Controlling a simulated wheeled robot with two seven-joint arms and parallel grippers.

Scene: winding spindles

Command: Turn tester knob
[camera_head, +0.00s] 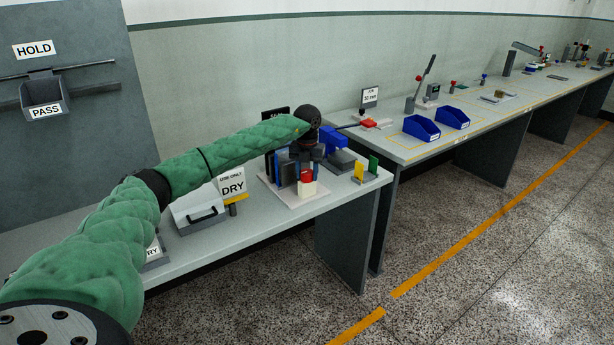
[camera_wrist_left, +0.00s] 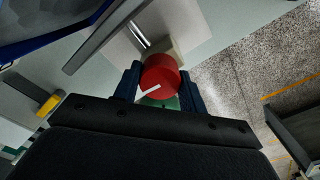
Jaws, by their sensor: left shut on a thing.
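The tester knob is red and round with a white pointer line, and it sits between my left gripper's fingers in the left wrist view (camera_wrist_left: 160,75). In the head view the red knob (camera_head: 306,175) shows just below the gripper, on the front of the tester with its pale base (camera_head: 286,194). My left gripper (camera_head: 306,158) reaches down from above and is shut on the knob; its dark blue fingers (camera_wrist_left: 160,88) lie on both sides of it. My right gripper is in neither view.
A white box with a handle (camera_head: 199,209) and a DRY sign (camera_head: 232,185) stand left of the tester. Yellow and green plates (camera_head: 373,164) stand to its right. Blue bins (camera_head: 421,127) sit on the farther bench.

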